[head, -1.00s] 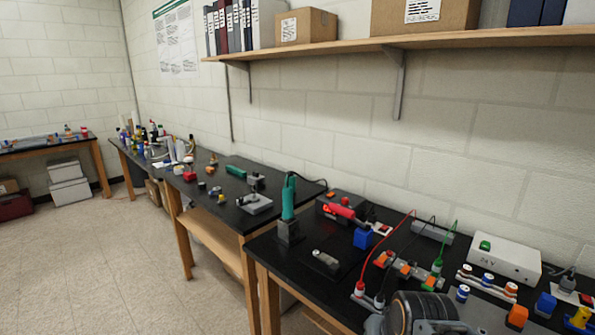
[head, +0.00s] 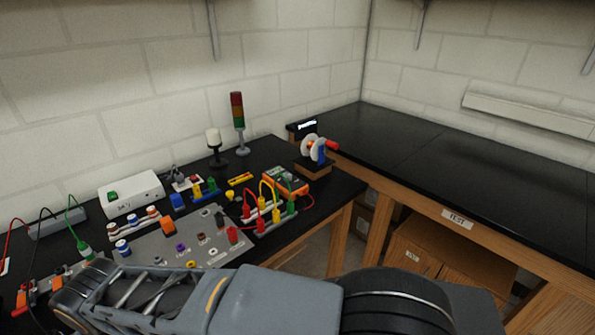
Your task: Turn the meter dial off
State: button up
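The orange meter (head: 286,181) lies on the black bench at the centre of the head view, with a dark face turned up. Its dial is too small to read, so I cannot tell its setting. Yellow, red and green leads stand just in front of it. My arm's grey links cross the bottom of the view in front of the bench. My gripper is not in view.
A grey panel with coloured sockets (head: 172,240) lies left of the meter. A white 24 V box (head: 131,193), a stack light (head: 238,122) and a spool holder (head: 314,150) stand around it. The right bench (head: 440,175) is mostly bare.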

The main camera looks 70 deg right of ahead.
aim_at(288, 176)
jog(key=z, duration=2.4)
